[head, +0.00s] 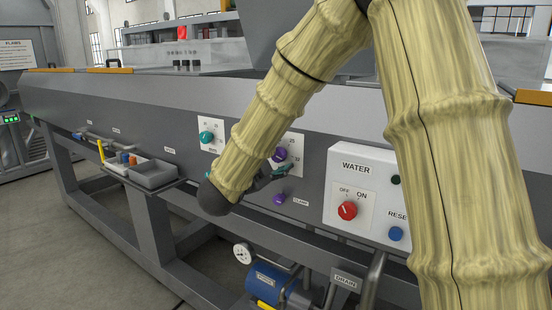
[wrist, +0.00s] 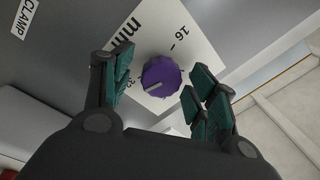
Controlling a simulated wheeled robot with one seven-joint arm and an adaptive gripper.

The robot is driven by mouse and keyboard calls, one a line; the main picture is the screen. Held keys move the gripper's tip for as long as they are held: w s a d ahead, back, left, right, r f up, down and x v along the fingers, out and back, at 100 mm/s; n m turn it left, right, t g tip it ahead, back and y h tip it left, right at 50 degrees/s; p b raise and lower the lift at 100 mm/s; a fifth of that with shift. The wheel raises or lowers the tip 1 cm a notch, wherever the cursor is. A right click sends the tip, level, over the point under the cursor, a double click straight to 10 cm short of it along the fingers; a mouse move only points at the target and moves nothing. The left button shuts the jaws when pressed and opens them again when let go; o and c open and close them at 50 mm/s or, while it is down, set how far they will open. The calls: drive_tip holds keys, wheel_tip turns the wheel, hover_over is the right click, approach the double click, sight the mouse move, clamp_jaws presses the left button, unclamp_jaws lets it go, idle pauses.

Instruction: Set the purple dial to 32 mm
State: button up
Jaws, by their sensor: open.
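The purple dial (wrist: 162,74) sits on a white plate (wrist: 192,32) marked "mm" and "16" in the wrist view. Its pale pointer mark points to the lower left in that view. A small number beside my left finger is partly hidden and hard to read. My gripper (wrist: 159,84) is open, its green-padded fingers on either side of the dial with gaps showing. In the head view the purple dial (head: 279,154) shows beside the marks 25 and 32, with my gripper (head: 276,174) just below it, partly hidden by my arm.
A second purple knob (head: 279,199) is below, by the CLAMP label. A teal dial (head: 206,137) is to the left. The WATER box (head: 362,163) with a red switch (head: 347,211) and blue button (head: 396,234) stands to the right. A grey tray (head: 153,174) sticks out at left.

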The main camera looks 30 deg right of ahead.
drive_tip(key=v, duration=1.2)
idle(0.4)
